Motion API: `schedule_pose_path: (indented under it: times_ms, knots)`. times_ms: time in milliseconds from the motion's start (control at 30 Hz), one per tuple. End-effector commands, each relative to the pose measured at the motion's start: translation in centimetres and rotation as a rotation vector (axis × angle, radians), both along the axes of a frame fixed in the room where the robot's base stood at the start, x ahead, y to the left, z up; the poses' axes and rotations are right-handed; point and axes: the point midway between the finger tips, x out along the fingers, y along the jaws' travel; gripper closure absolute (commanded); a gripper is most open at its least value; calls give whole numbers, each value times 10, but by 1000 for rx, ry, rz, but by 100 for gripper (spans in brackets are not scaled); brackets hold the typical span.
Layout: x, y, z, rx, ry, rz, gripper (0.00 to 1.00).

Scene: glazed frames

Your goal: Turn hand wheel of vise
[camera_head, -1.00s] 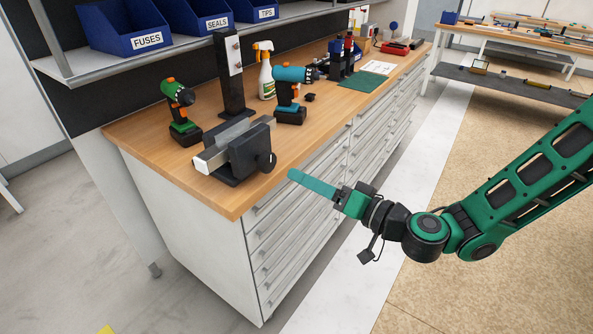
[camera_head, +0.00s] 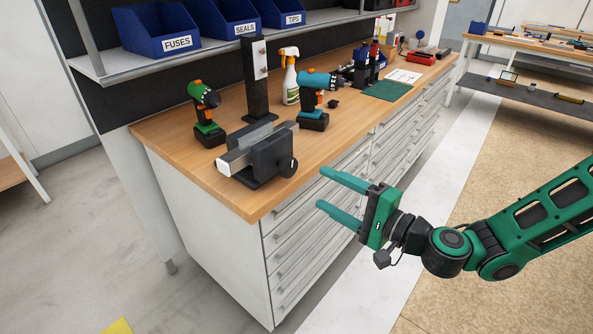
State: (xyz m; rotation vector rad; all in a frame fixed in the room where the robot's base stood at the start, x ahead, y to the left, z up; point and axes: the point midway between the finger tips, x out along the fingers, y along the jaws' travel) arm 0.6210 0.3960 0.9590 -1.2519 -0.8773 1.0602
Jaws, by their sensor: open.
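The vise (camera_head: 262,155) stands near the left front corner of the wooden workbench top (camera_head: 225,190). It is dark with light metal jaws. Its small black hand wheel (camera_head: 288,167) is on the right side of the vise, facing my arm. My gripper (camera_head: 332,194) is open and empty, with its two teal fingers apart and pointing left toward the vise. The fingers appear in front of the bench drawers, to the right of the hand wheel, with a gap between them and it.
A green drill (camera_head: 206,112) and a teal drill (camera_head: 314,98) stand behind the vise, with a spray bottle (camera_head: 290,77) farther back. A dark post (camera_head: 258,80) rises behind the vise. Blue bins (camera_head: 155,31) sit on the shelf above. The floor right of the bench is open.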

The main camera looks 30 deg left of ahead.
Motion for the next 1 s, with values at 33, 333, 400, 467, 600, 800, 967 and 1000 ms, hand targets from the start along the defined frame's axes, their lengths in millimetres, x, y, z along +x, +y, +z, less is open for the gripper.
schedule_pose_path:
  times_ms: [33,333,400,467,600,800,967,1000]
  knots:
    - [1,0,0,34,96,-2,38]
    - [2,-1,-1,227,708,0,38]
    - [2,-2,-1,272,851,3,38]
    - [3,-2,0,308,967,2,38]
    - [4,-3,1,375,1192,6,38]
    - [4,-3,2,422,1356,8,38]
    - [6,5,2,428,1377,9,38]
    - [7,9,2,427,1377,11,38]
